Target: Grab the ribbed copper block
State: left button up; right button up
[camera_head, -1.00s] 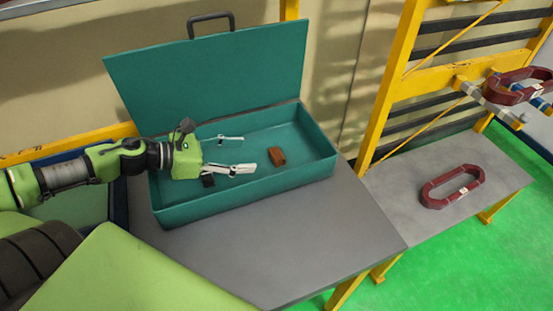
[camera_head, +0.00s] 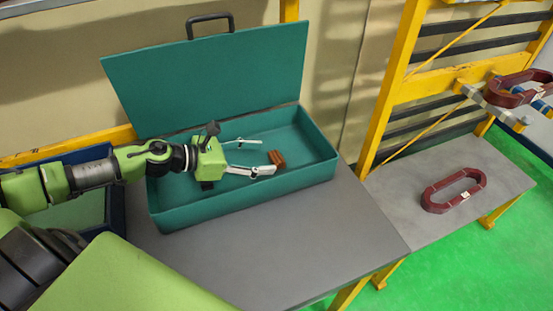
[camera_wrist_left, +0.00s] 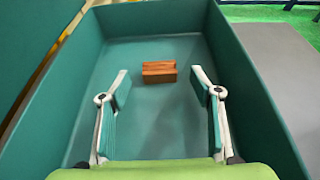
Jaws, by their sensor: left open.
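The ribbed copper block (camera_head: 277,158) lies on the floor of the open teal toolbox (camera_head: 250,193), towards its right end. In the left wrist view the block (camera_wrist_left: 159,71) lies just beyond the fingertips, roughly centred between them. My left gripper (camera_head: 267,156) reaches into the toolbox from the left. In the left wrist view the gripper (camera_wrist_left: 160,75) is open and empty, its two fingers spread wider than the block. My right gripper is in neither view.
The toolbox lid (camera_head: 205,85) stands open at the back. The toolbox walls rise around the gripper. The grey bench (camera_head: 300,225) is clear in front. A dark red coil ring (camera_head: 453,190) lies on the table to the right, beside a yellow rack (camera_head: 400,90).

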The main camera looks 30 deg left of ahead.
aim_at(277, 156)
pick_arm(q)
jog(key=shift+w+d+p, duration=0.45)
jog(key=shift+w, duration=0.15)
jog(key=shift+p+x, duration=0.55)
jog(key=shift+x, duration=0.45)
jog(key=shift+w+d+f, duration=0.35)
jog(key=shift+w+f, duration=0.1)
jog(key=shift+f, duration=0.15)
jog(key=c, duration=1.4)
